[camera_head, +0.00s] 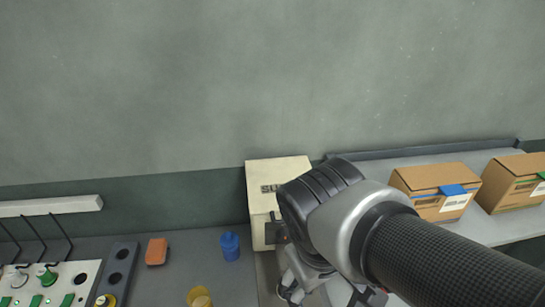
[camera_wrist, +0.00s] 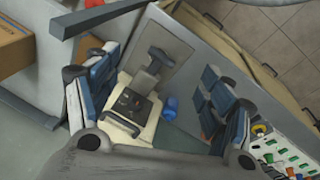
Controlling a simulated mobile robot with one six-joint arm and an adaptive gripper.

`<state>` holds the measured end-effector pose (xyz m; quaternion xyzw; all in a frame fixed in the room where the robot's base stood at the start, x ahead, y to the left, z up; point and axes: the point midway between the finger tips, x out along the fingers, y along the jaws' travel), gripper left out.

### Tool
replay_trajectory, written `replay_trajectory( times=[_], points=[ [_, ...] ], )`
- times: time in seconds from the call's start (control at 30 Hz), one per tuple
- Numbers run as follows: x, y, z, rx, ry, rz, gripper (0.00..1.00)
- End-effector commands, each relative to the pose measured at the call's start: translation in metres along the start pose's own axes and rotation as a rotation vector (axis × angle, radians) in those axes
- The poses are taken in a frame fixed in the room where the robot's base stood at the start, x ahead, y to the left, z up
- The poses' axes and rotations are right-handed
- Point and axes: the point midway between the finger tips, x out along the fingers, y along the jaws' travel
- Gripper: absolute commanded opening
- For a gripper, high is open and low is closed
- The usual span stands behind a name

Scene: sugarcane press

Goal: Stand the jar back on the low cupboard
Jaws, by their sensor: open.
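A small blue jar-like container (camera_head: 230,246) stands on the grey surface (camera_head: 180,279), just left of a cream box with dark lettering (camera_head: 262,178). It also shows in the wrist view (camera_wrist: 170,105), between the cream box and the right finger. A yellow cup-like container (camera_head: 199,295) is cut off by the bottom edge; I cannot tell which one is the jar. My gripper (camera_wrist: 160,62) is open, its blue-padded fingers spread with the cream box seen between them. In the head view my wrist hides most of it. I cannot tell which surface is the low cupboard.
An orange-red block (camera_head: 157,251) and a dark panel with round holes (camera_head: 118,273) lie left of the blue container. A control board with green switches (camera_head: 45,285) is at far left. Cardboard boxes (camera_head: 437,186) stand on the right-hand surface. A wall is behind.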

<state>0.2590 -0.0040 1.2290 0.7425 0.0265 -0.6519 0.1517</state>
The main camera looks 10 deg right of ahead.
Motion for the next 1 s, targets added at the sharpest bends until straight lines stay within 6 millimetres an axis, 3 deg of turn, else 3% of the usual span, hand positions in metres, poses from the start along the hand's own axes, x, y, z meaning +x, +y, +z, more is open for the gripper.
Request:
replay_trajectory(
  times=[0.23, 0.63, 1.0],
  points=[
    [-0.028, 0.0, 0.014, 0.249, 0.233, -0.105, 0.74],
    [-0.033, -0.001, 0.015, 0.288, 0.277, -0.122, 0.74],
    [0.007, -0.009, 0.019, 0.287, 0.276, -0.122, 0.74]
  ],
)
